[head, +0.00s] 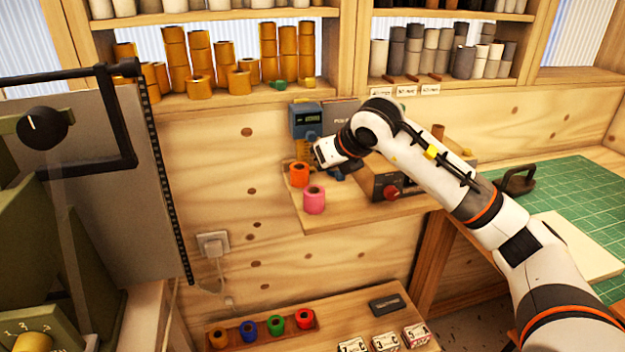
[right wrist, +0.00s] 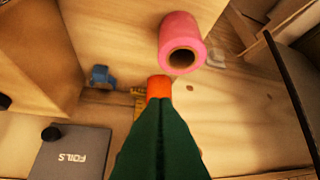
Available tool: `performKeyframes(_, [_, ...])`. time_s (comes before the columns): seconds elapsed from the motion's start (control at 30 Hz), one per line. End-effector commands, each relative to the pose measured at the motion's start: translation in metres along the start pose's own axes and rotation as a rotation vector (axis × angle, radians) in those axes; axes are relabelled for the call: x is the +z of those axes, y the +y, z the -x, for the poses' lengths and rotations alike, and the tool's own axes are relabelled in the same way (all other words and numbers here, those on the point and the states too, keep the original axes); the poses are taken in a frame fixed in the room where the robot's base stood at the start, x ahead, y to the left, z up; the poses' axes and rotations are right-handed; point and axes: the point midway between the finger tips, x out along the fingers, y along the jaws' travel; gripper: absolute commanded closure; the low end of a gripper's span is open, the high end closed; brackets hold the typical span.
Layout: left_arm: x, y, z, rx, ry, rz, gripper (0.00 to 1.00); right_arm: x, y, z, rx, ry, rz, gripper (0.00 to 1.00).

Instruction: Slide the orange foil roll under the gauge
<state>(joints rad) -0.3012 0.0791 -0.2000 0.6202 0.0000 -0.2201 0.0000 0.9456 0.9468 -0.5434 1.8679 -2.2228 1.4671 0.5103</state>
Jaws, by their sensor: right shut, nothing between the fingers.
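The orange foil roll (head: 299,174) stands on the small wooden shelf, just in front of and below the blue-grey gauge (head: 306,119) with its small display. The pink foil roll (head: 314,200) stands near it, closer to the shelf's front edge. My right gripper reaches in from the right, beside the orange roll. In the right wrist view its green fingers (right wrist: 160,125) are shut and empty. Their tips hide most of the orange roll (right wrist: 159,87), and I cannot tell whether they touch it. My left gripper is not in view.
A box with a red knob (head: 391,192) stands on the shelf to the right. A dark item marked FOILS (right wrist: 70,152) shows in the right wrist view. A rack of small coloured rolls (head: 263,328) lies below. A green mat (head: 570,205) covers the right bench.

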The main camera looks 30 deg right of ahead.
Motion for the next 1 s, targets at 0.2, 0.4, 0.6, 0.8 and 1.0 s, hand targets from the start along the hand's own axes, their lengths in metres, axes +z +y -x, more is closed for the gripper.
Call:
performKeyframes(0.2, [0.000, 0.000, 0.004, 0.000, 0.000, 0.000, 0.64, -0.002, -0.005, -0.013, 0.025, 0.010, -0.035, 1.00])
performKeyframes(0.4, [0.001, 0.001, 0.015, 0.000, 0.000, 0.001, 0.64, -0.002, -0.004, -0.050, 0.023, 0.008, -0.034, 1.00])
performKeyframes(0.6, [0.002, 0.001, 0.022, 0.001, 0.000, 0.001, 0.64, -0.003, -0.003, -0.082, 0.023, 0.011, -0.033, 1.00])
performKeyframes(0.8, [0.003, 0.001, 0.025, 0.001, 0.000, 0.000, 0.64, -0.002, -0.002, -0.097, 0.024, 0.012, -0.032, 1.00])
performKeyframes(1.0, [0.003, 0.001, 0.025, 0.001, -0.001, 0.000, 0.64, -0.002, -0.002, -0.099, 0.024, 0.013, -0.031, 1.00])
